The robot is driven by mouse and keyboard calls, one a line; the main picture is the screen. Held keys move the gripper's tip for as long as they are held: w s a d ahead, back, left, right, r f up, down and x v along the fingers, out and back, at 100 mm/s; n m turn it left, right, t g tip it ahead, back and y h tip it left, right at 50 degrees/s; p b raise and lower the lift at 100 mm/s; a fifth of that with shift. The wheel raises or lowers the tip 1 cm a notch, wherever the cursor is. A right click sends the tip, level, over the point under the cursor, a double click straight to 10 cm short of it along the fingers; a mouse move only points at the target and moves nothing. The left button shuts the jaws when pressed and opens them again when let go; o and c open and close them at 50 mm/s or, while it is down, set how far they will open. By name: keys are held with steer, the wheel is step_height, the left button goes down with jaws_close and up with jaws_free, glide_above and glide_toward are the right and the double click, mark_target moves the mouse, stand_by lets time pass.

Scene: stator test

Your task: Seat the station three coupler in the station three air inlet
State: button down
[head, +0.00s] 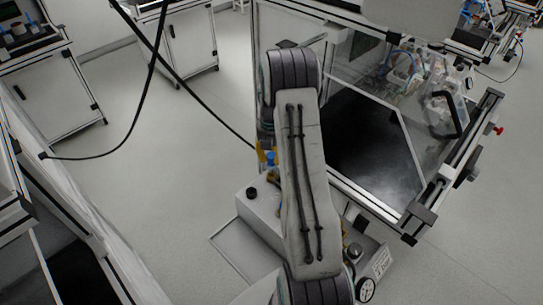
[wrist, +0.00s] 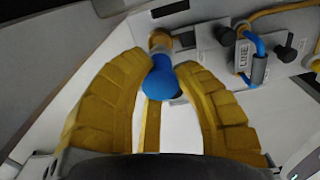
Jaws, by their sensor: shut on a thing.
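My gripper (wrist: 162,64) has two yellow ribbed fingers, shut on a blue rounded coupler (wrist: 161,84). The coupler's far end points at a brass-coloured round fitting (wrist: 160,41) on a pale panel, seemingly the air inlet. The two overlap in the wrist view, and I cannot tell whether they touch or how deep the coupler sits. In the head view, the blue coupler (head: 271,159) and a bit of yellow finger show left of my arm, above a grey box. My arm hides most of the gripper and the inlet there.
A blue hose loop (wrist: 259,45) with a lettered tag and black knobs (wrist: 225,36) sits right of the fitting. A framed machine (head: 365,130) with a clear door stands right of my arm. Black cables hang at left. The floor at left centre is clear.

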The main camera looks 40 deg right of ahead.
mark_target(271, 165)
steer(key=shift+f, duration=0.25)
steer(key=shift+f+b, duration=0.3)
steer(key=shift+b, duration=0.15)
steer(key=shift+f+b, duration=1.35)
steer(key=shift+f, duration=0.25)
stand_by(0.9)
steer(key=c, duration=0.9)
jaws_free()
step_height(271, 165, up, 12)
stand_by(0.3)
